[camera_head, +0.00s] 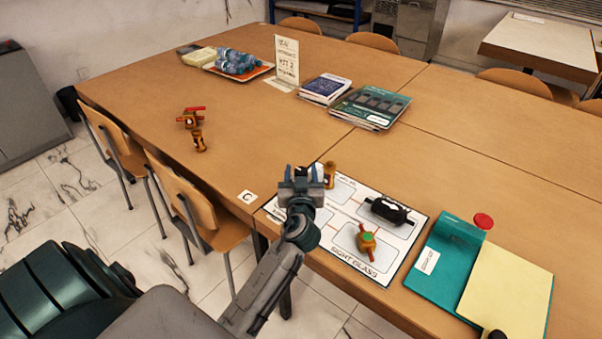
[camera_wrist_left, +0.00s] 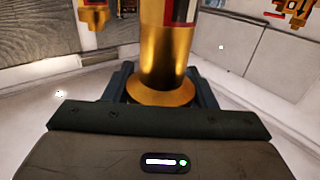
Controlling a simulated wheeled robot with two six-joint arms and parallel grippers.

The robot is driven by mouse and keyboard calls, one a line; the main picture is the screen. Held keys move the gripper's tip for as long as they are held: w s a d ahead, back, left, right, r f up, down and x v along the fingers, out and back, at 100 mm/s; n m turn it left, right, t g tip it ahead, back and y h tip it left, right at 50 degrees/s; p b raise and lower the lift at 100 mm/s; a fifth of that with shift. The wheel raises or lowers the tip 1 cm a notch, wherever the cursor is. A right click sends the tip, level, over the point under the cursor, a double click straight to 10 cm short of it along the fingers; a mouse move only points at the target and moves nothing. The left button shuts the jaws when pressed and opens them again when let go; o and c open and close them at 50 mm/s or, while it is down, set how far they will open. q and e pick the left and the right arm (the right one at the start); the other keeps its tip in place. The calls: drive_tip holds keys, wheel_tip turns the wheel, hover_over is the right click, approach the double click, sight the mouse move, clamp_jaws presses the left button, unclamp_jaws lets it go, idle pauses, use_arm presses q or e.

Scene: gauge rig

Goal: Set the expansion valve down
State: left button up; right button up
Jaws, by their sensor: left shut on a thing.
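My left gripper (camera_head: 303,174) is over the far left part of the white printed mat (camera_head: 343,245). It is shut on the expansion valve, a brass body with a flared collar (camera_wrist_left: 165,60) that stands upright between the fingers in the left wrist view. In the head view, a brass part (camera_head: 329,175) shows just right of the fingers and looks like the same valve. Its lower end is hidden, so I cannot tell whether it touches the mat. My right gripper is not seen.
On the mat lie a black cylinder (camera_head: 388,210) and a brass sight glass (camera_head: 367,241) with a green top. Two brass fittings, one with red handles (camera_head: 190,118) and one plain (camera_head: 199,141), are at the left. Books (camera_head: 370,107) and a teal folder (camera_head: 448,255) flank the mat.

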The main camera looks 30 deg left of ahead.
use_arm(q)
drive_tip(key=o, duration=1.2)
drive_tip(key=shift+o, duration=1.3)
drive_tip(key=shift+r, duration=0.1)
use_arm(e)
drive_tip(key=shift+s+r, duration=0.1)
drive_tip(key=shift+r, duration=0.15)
use_arm(q)
drive_tip(key=v, duration=0.2)
drive_tip(key=b+v, duration=0.1)
drive_tip(key=v, duration=0.1)
drive_tip(key=shift+s+d+f, duration=0.1)
drive_tip(key=shift+f, duration=0.2)
drive_tip(key=b+v, duration=0.1)
drive_tip(key=v, duration=0.6)
drive_tip(key=shift+s+d+r+b, duration=0.2)
drive_tip(key=shift+s+r+b, duration=0.05)
drive_tip(key=shift+r+b, duration=0.1)
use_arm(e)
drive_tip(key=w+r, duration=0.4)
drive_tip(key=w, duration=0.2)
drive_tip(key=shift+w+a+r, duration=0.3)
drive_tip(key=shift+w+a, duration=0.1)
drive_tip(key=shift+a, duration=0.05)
